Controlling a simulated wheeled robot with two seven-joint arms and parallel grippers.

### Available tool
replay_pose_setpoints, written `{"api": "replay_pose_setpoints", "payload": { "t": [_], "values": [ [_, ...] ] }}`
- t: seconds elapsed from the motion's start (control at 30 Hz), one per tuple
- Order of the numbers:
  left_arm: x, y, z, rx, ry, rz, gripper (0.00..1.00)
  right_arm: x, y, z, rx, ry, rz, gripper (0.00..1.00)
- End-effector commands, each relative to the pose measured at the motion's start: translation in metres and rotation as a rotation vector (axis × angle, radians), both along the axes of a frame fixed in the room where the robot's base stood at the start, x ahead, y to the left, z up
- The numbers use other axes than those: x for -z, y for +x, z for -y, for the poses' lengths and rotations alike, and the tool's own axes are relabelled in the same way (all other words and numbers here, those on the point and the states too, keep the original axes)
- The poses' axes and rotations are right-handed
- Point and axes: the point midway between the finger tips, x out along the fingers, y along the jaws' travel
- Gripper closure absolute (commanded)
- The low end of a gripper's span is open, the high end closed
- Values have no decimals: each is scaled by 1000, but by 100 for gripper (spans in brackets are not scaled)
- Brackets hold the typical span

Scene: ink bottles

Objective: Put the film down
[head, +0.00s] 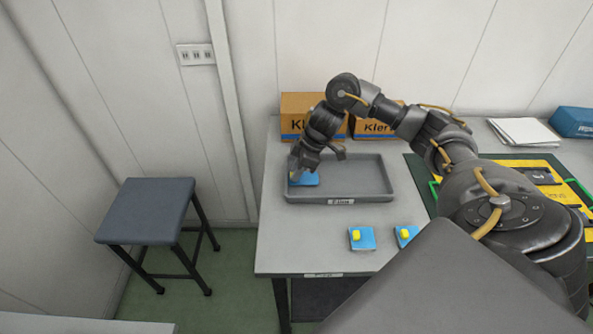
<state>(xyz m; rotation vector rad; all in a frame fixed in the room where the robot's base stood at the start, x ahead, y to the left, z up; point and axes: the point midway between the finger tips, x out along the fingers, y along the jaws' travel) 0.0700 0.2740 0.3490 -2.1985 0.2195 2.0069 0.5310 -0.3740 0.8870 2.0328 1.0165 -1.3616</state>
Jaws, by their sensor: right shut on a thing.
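My right gripper (297,167) reaches down over the left end of the grey tray (345,197). It is shut on a blue film (308,180), which sits low at the left inside of the tray. The gripper hides part of this film, and I cannot tell whether it touches the tray floor. My left gripper is not in view.
Cardboard boxes (296,103) stand behind the tray against the wall. A green mat (420,172) with yellow and black items lies to the right. White papers (524,132) and a blue pack (574,122) are at the back right. A stool (147,208) stands left of the table (276,244).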

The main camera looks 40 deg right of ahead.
Motion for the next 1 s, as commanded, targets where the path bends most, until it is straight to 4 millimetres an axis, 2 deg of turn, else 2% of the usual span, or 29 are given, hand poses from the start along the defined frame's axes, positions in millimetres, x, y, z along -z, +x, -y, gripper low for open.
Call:
{"api": "replay_pose_setpoints", "payload": {
  "t": [0.47, 0.5, 0.67, 1.0],
  "values": [
    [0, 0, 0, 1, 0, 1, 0, 8, 0, 0, -1, 0, -1, 91],
    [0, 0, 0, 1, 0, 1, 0, 8, 0, 0, -1, 0, 0, 80],
    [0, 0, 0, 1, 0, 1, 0, 8, 0, 0, -1, 0, 0, 60],
    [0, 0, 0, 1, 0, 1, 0, 4, 0, 0, 0, -1, 2, 60]
  ]
}}
